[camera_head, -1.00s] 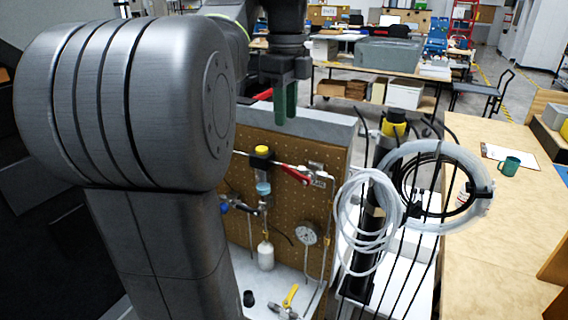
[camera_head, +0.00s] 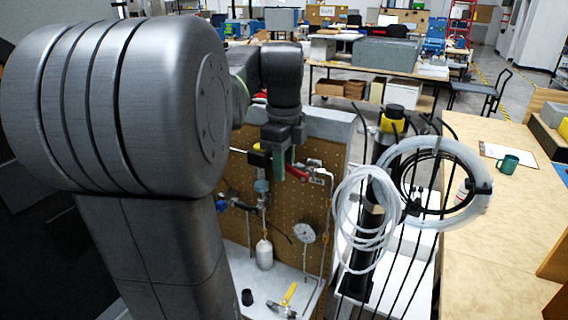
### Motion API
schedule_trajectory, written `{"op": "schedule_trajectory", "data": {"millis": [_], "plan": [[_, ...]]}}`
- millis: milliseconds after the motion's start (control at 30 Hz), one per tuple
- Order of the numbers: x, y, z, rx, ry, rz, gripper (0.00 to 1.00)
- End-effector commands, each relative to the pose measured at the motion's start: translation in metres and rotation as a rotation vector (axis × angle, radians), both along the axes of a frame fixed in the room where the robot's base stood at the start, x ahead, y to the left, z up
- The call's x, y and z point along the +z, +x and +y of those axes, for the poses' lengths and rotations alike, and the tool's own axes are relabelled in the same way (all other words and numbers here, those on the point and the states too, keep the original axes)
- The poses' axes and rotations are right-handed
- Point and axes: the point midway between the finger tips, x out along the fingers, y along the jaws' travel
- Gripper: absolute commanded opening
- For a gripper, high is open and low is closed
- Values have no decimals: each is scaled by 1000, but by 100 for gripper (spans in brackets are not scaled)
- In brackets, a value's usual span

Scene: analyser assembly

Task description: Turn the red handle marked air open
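The red handle (camera_head: 297,173) sits on a valve in the metal pipe near the top of the brown pegboard panel. It slants down to the right, and its left end is partly hidden behind my gripper. Any marking on it is too small to read. My gripper (camera_head: 283,160) has green fingers that point down in front of the panel, just at the upper left of the red handle. Whether the fingers touch the handle, and how wide they are apart, cannot be made out.
A yellow-capped filter (camera_head: 259,160) is just left of my gripper. A pressure gauge (camera_head: 304,233), a white bottle (camera_head: 264,254) and a yellow-handled valve (camera_head: 289,294) are lower. Coiled clear tubing (camera_head: 365,222) hangs at the panel's right. A wooden table (camera_head: 500,240) stands further right.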

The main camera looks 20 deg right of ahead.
Motion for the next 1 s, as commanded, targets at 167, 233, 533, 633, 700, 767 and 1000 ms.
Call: {"op": "schedule_trajectory", "data": {"millis": [167,233,533,633,700,767,1000], "plan": [[0,0,0,0,0,0,22],[0,0,0,0,0,0,8],[0,1,1,1,-11,18,0],[-2,2,2,4,-51,68,0],[-6,3,3,5,-91,118,0],[-9,4,4,6,-131,161,0],[-19,5,4,3,-243,287,0]]}}
